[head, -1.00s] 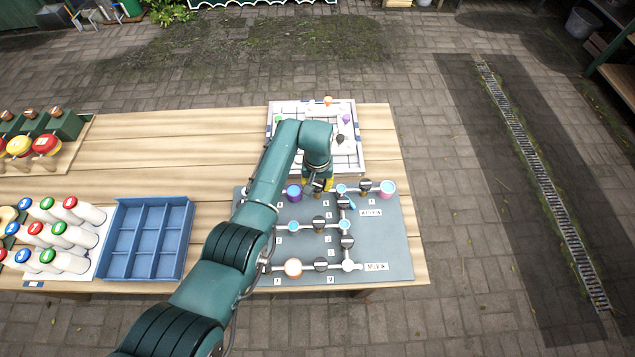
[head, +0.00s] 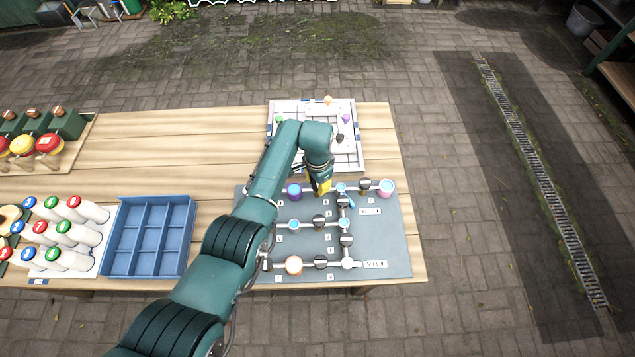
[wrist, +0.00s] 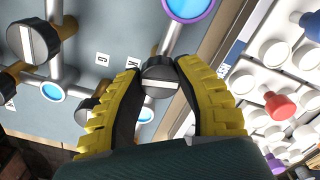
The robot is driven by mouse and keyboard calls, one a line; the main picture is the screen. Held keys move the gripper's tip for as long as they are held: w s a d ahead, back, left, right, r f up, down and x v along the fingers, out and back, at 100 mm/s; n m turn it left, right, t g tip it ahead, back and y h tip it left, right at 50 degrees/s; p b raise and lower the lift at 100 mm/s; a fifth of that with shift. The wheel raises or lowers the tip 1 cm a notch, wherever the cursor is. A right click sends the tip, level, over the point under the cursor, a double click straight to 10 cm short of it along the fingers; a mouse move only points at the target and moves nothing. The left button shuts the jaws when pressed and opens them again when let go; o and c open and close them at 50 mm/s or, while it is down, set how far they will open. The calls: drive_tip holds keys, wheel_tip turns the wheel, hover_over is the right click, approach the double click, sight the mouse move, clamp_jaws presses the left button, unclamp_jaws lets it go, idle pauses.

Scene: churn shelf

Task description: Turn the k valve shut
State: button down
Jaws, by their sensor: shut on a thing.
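In the wrist view, my gripper (wrist: 158,75) has its two yellow-and-black fingers closed on the sides of a round black valve knob (wrist: 160,80). A pale stripe on the knob runs nearly level, across the grey pipe it sits on. A small label (wrist: 132,62) stands beside this knob; it looks like a K but is partly cut off by a finger. In the head view, my gripper (head: 322,187) is over the top row of the grey valve board (head: 395,240), and the held knob is hidden beneath it.
Other black valves stand close by, such as one at the top right (head: 365,186) and one in the middle (head: 319,222). A purple-rimmed port (head: 294,190) is just left of my gripper. A white board with coloured pegs (head: 348,160) lies behind. A blue divided tray (head: 150,237) is left.

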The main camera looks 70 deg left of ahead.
drive_tip(key=shift+f+m, duration=0.15)
drive_tip(key=shift+m, duration=0.95)
drive_tip(key=c, duration=0.6)
unclamp_jaws()
wheel_tip(320, 180, up, 12)
